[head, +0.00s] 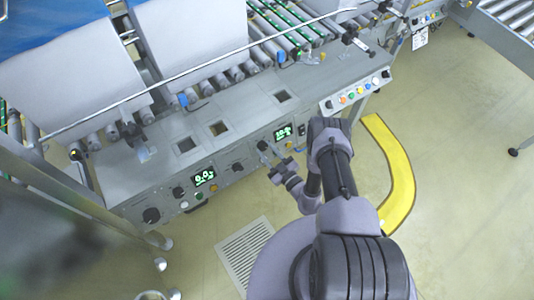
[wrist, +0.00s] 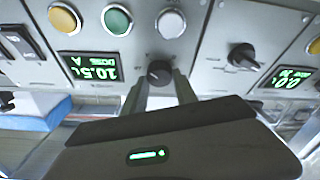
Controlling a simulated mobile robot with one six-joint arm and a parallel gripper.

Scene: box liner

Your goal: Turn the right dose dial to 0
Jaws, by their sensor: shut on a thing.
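The right dose dial (wrist: 159,70) is a small black knob on the grey panel. In the wrist view it sits between the two fingers of my gripper (wrist: 160,84), which is shut on it. The green display (wrist: 90,67) beside this dial appears upside down and seems to read 10.5. In the head view my gripper (head: 267,153) reaches the panel just left of that display (head: 283,132). The fingers partly hide the dial there, and its pointer mark cannot be made out.
A second black dial (wrist: 243,57) and a display reading about 0.0 (wrist: 292,81) lie to the right in the wrist view. Yellow, green and white buttons line the panel. Floor before the panel is open.

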